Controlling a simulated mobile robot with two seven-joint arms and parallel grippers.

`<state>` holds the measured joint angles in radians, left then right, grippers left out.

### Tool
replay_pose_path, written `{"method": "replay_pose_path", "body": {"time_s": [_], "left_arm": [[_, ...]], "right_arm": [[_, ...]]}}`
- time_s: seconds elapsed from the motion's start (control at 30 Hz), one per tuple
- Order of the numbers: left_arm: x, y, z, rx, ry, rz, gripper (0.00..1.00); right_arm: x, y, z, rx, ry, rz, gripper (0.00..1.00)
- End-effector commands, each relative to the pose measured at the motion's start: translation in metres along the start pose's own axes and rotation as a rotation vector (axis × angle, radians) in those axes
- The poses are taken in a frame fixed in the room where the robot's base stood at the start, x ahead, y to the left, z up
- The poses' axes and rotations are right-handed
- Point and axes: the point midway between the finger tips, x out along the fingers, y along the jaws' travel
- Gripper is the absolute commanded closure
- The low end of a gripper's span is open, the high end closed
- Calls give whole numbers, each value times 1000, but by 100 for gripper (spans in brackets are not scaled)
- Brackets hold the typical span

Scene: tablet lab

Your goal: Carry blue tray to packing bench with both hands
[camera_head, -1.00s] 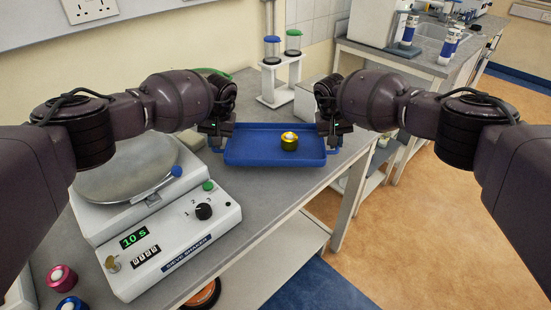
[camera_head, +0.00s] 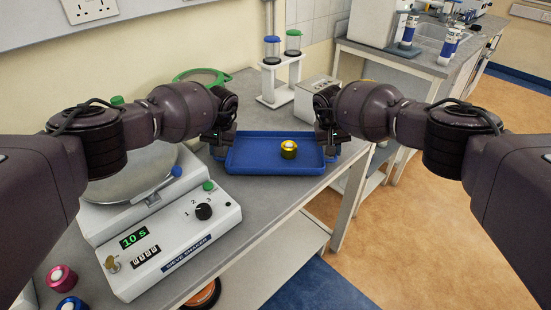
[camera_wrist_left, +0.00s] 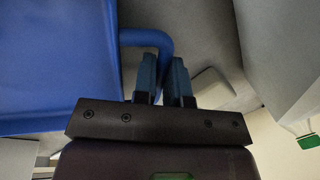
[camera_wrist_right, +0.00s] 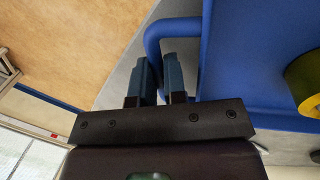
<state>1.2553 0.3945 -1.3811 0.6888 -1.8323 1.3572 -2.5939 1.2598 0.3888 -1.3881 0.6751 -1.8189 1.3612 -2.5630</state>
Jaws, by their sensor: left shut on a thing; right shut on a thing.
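The blue tray (camera_head: 240,165) is level over the grey bench beside the sieve shaker, with a yellow and black round weight-like piece with a white top (camera_head: 289,149) in it. I cannot tell whether the tray touches the bench. My left gripper (camera_head: 222,148) is shut on the tray's left handle; the blue handle bar (camera_wrist_left: 150,38) runs between its fingers in the left wrist view. My right gripper (camera_head: 329,147) is shut on the right handle; that bar (camera_wrist_right: 160,32) shows at its fingers in the right wrist view. The packing bench cannot be clearly identified.
A sieve shaker (camera_head: 150,240) stands in front left of the tray. A green-rimmed sieve (camera_head: 203,75), a white stand (camera_head: 281,85) and a grey box (camera_head: 310,97) are behind it. Another bench (camera_head: 400,55) stands at the back right. Open floor (camera_head: 430,220) lies to the right.

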Motion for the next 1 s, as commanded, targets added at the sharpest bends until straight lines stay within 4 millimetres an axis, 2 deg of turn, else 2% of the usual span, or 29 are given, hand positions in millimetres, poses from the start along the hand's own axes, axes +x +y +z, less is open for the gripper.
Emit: {"method": "replay_pose_path", "body": {"time_s": [0.23, 0.27, 0.4, 0.87, 1.0], "left_arm": [[11, 2, 0, -1, -1, -1, 100], [12, 2, 0, -1, -1, -1, 85], [11, 2, 0, 0, 0, -1, 64], [10, 2, 0, 0, 0, 0, 62], [4, 2, -1, 0, 2, 1, 62]], "right_arm": [[12, -2, 0, 2, 0, 1, 100], [12, -2, 0, 1, 0, 1, 85], [11, -2, 0, 1, 0, 0, 64], [11, -2, 0, 0, 0, 0, 62], [11, -2, 0, 0, 0, 0, 62]]}}
